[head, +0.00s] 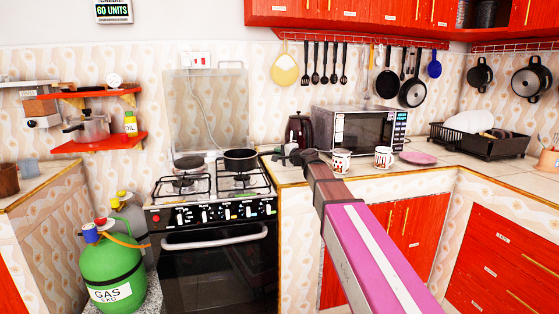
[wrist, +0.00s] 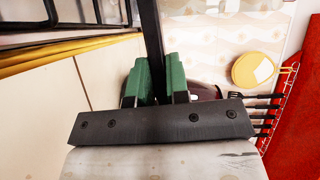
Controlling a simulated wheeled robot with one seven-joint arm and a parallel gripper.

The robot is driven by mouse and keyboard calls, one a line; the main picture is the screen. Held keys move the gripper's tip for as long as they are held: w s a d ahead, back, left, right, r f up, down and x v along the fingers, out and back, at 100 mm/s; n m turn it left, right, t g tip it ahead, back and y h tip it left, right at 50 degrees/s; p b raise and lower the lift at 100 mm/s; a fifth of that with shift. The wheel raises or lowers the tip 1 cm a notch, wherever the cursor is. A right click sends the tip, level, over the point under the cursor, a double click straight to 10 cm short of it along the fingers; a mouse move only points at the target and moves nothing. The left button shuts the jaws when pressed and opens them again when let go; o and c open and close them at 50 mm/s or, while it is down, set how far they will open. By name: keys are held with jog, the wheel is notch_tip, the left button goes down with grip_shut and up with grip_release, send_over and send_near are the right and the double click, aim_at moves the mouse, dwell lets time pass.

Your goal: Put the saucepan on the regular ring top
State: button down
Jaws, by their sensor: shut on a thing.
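The dark saucepan (head: 241,160) is over the right rear part of the gas stove top (head: 211,195). I cannot tell whether it rests on the grate or hovers just above it. Its handle points right, towards my gripper (head: 287,157). In the wrist view my green fingers (wrist: 157,82) are shut on the long dark handle (wrist: 150,35), which runs up out of view; the pan body is not seen there. The front right ring (head: 241,180) is bare.
A kettle (head: 299,131), a microwave (head: 356,131) and two mugs (head: 341,161) stand on the counter right of the stove. A glass lid (head: 209,108) stands upright behind the stove. A green gas bottle (head: 110,262) is at the front left. Utensils and pans hang on the wall.

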jog(key=shift+f, duration=1.55)
jog(key=c, duration=1.1)
grip_release()
jog(key=v, duration=1.2)
